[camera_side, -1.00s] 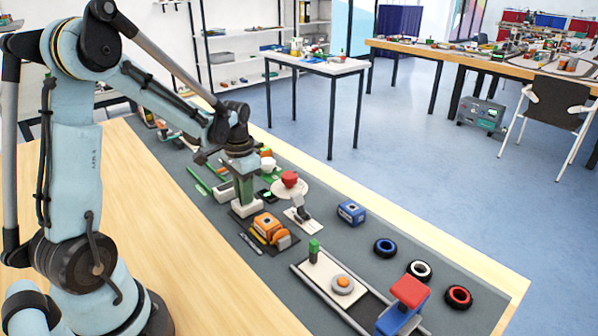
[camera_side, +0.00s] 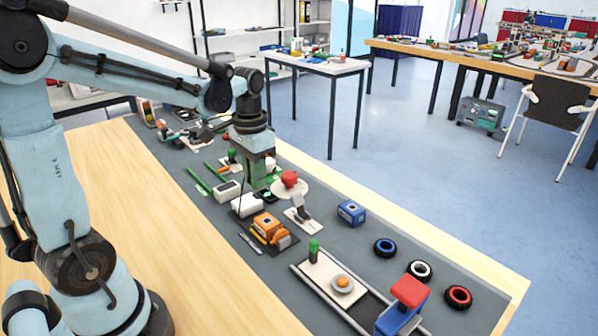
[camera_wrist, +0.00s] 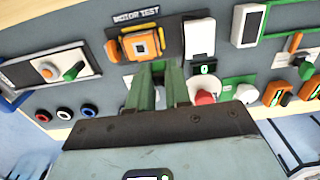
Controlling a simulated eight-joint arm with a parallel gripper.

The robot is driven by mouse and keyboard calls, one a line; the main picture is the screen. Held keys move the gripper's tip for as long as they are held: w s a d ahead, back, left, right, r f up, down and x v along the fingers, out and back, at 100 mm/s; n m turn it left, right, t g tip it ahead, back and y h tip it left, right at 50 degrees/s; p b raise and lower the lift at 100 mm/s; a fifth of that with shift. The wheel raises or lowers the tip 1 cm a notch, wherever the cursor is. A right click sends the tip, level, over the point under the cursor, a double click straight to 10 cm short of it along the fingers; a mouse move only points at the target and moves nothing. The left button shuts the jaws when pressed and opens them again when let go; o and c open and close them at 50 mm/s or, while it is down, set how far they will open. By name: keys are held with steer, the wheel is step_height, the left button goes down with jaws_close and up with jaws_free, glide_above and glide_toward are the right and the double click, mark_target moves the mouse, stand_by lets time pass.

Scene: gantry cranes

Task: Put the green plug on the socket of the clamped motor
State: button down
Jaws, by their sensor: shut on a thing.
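My gripper (camera_side: 264,186) is above the mat, behind the white box and left of the red-topped piece in the side view. Its green fingers (camera_wrist: 160,75) point toward the motor test plate in the wrist view. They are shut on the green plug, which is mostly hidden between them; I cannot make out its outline. The orange motor (camera_side: 266,223) sits on a dark plate, in front of my gripper; it also shows in the wrist view (camera_wrist: 141,43), beneath the words MOTOR TEST. Its socket is too small to tell. The plug is apart from the motor.
A white box (camera_side: 246,204) stands beside the motor. A red-topped piece (camera_side: 290,178) with a white disc is right of my gripper.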

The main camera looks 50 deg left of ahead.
step_height(320, 180, up, 2)
steer(key=r, duration=0.1)
glide_above(267, 221)
steer(key=d, duration=0.1)
steer(key=f, duration=0.2)
steer(key=a+f, duration=0.1)
steer(key=f, duration=0.1)
steer(key=shift+f, duration=2.7)
steer(key=shift+f, duration=0.4)
steer(key=c, duration=1)
jaws_free()
steer(key=shift+o, duration=0.5)
steer(key=o, duration=0.4)
